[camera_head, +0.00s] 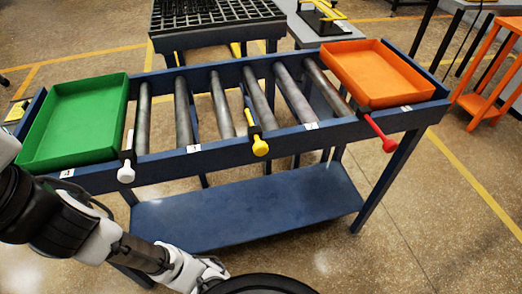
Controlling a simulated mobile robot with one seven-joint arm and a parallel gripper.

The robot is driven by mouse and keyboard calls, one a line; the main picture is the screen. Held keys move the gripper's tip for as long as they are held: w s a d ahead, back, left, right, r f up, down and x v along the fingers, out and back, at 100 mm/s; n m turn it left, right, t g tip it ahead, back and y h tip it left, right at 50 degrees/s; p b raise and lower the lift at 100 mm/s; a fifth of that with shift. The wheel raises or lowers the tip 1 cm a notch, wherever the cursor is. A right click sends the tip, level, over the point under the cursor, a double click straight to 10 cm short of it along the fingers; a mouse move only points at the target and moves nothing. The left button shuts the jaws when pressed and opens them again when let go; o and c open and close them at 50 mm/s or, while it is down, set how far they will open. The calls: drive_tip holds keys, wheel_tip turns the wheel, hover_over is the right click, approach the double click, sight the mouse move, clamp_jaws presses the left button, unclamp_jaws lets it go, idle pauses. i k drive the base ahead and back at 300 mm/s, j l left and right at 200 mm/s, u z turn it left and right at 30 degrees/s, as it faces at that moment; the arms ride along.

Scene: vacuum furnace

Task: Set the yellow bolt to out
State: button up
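The yellow bolt (260,146) shows as a round yellow knob on the front rail of a blue roller table (225,150), near its middle. It sits at a dark upright bracket between two rollers and sticks out toward me. I cannot tell how far it is drawn out. My arm (140,254) reaches in from the left edge and runs down to the bottom of the picture, below and left of the bolt and apart from it. My gripper's fingers do not show.
A white knob (126,173) and a red knob (382,138) stick out from the same rail. A green tray (75,125) sits at the left end, an orange tray (376,75) at the right. A lower blue shelf (250,205) is bare. Floor at the right front is clear.

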sight(260, 148)
drive_tip(key=k+j, duration=0.1)
drive_tip(key=j, duration=0.25)
drive_tip(key=k+j+z, duration=0.1)
drive_tip(key=j, duration=0.25)
drive_tip(key=k+j, duration=0.1)
drive_tip(key=j, duration=0.3)
drive_tip(key=k+j, duration=0.15)
drive_tip(key=j, duration=0.2)
drive_tip(key=i+l, duration=0.1)
drive_tip(key=i+z, duration=0.05)
drive_tip(key=i, duration=0.05)
